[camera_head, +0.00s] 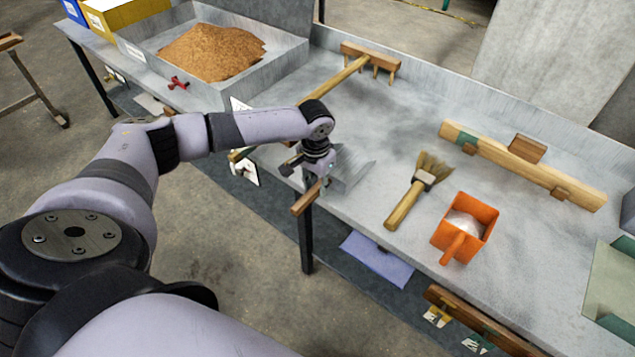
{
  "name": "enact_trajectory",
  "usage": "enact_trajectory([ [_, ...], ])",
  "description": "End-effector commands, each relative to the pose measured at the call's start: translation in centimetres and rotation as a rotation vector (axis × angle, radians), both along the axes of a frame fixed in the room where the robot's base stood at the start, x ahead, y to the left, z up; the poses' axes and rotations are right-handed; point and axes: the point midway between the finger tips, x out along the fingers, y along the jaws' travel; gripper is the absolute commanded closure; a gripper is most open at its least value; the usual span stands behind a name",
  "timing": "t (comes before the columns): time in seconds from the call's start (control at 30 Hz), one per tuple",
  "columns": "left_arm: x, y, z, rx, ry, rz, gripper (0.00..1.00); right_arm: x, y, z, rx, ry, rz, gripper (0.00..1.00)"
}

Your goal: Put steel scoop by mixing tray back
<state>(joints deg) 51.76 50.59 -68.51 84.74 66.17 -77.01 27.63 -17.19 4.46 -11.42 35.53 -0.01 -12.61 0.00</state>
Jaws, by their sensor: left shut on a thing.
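The steel scoop (352,166) has a grey metal pan and a wooden handle. It is at the front edge of the grey table, with its handle sticking out past the edge. My left gripper (316,182) is shut on the scoop near the handle and hides part of it. I cannot tell whether the pan touches the table. A grey metal tray (283,65) holding a heap of brown grain (212,52) stands at the upper left. My right gripper is not in view.
A wooden rake (350,70) lies behind my left gripper. A brush (408,200) and an orange scoop (466,224) with white contents lie to the right. A long wooden tool (510,165) lies at the back right. The table between rake and brush is clear.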

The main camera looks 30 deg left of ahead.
Motion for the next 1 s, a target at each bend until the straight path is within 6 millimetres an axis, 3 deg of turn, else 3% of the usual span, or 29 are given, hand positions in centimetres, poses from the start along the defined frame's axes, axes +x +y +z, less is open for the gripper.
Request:
enact_trajectory([
  [0.8,0.06,-0.03,-0.75,0.0,-0.002,-0.001,1.0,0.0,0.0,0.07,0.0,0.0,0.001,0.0],
  [0.83,0.08,-0.02,-0.7,0.0,-0.002,-0.001,0.75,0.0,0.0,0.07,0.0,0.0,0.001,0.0],
  [1.0,0.05,-0.02,-0.71,0.0,-0.002,-0.001,0.64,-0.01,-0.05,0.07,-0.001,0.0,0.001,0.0],
])
